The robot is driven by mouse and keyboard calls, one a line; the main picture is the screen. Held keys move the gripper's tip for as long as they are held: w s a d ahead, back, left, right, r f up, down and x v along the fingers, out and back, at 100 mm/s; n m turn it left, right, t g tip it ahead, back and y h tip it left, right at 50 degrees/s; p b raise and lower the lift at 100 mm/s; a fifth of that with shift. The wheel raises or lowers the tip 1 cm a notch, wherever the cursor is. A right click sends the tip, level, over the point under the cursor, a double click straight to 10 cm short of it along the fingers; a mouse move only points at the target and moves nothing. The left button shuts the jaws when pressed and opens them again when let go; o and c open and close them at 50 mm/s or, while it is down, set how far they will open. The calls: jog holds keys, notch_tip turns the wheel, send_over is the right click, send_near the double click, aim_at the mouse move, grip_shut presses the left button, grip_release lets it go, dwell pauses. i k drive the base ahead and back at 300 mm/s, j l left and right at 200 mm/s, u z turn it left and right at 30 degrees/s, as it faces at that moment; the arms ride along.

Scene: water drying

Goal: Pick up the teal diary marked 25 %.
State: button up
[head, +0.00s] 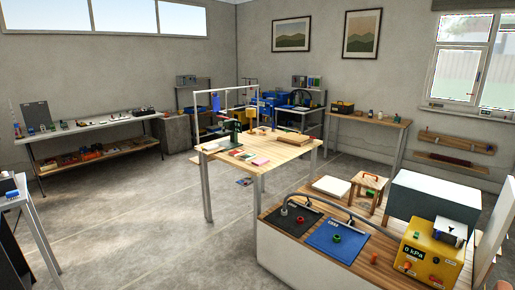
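No marking of 25 % is readable in the head view, and I cannot pick out the teal diary with certainty. Several small flat book-like items, one of them pink (260,161), lie near the front edge of the wooden table (285,158) in the middle of the room. Their covers are too small to read. My gripper is not in view.
A bench in the right foreground bears a blue mat (338,243), a yellow box (431,254) reading 0 kPa, and a grey box (433,200). A long table (90,127) stands along the left wall. Open concrete floor (130,215) lies left of the wooden table.

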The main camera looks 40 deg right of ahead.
aim_at(249, 156)
jog(key=i+l+z, duration=0.15)
jog(key=i+l, duration=0.2)
jog(key=i+l+z, duration=0.15)
jog(key=i, duration=0.45)
jog(key=i+l+z, duration=0.1)
jog(key=i+l, duration=0.25)
jog(key=i+l+z, duration=0.15)
jog(key=i, duration=0.45)
jog(key=i+l+z, duration=0.15)
jog(key=i, duration=0.35)
jog(key=j+z, duration=0.15)
jog(key=j, duration=1)
jog(key=k+j+z, duration=0.15)
jog(key=j, duration=1.05)
jog(key=i, duration=1)
